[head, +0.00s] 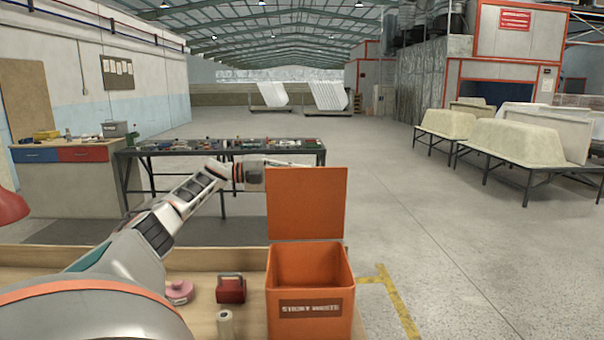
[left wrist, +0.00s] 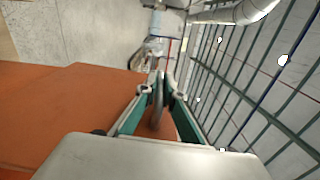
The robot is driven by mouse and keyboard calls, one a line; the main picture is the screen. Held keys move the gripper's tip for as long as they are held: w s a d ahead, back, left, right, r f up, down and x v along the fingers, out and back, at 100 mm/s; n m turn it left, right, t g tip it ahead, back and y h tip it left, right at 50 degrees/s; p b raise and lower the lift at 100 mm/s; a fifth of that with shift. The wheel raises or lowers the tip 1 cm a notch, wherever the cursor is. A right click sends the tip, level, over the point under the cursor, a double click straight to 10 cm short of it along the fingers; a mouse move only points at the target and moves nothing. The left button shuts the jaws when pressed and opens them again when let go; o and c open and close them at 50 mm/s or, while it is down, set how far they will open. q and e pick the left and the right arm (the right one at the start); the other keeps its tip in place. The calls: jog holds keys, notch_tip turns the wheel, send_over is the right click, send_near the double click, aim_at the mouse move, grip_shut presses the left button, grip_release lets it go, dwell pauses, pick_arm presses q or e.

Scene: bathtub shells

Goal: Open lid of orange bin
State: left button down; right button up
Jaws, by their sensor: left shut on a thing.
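The orange bin (head: 310,275) stands on the wooden table with a "STICKY WASTE" label on its front. Its orange lid (head: 306,204) stands upright at the back of the bin, so the bin's mouth is open. My left arm reaches from the left to the lid's top edge, and the lid hides my left fingers in the head view. In the left wrist view, my left gripper (left wrist: 158,90) is shut on a grey loop handle (left wrist: 157,108) at the edge of the orange lid (left wrist: 60,115). My right gripper is not in view.
A red box with a handle (head: 231,289), a pink roll (head: 179,292) and a pale cylinder (head: 225,324) sit on the table (head: 200,262) left of the bin. A long cluttered bench (head: 240,150) stands behind. The floor to the right is clear, with tub shells (head: 515,143) farther back.

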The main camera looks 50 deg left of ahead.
pick_arm(q)
jog(key=shift+w+a+f+n, duration=0.2)
jog(key=shift+w+a+n, duration=0.15)
jog(key=shift+w+a, duration=0.2)
jog(key=shift+w+a+f+n, duration=0.2)
jog(key=shift+w+a+n, duration=0.2)
jog(key=shift+a, duration=0.25)
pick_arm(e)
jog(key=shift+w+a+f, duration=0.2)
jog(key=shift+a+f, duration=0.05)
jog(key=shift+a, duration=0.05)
pick_arm(q)
jog(key=shift+f, duration=0.1)
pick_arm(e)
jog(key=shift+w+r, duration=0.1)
pick_arm(q)
jog(key=c, duration=2.2)
grip_release()
jog(key=shift+a, duration=0.1)
jog(key=shift+o, duration=0.2)
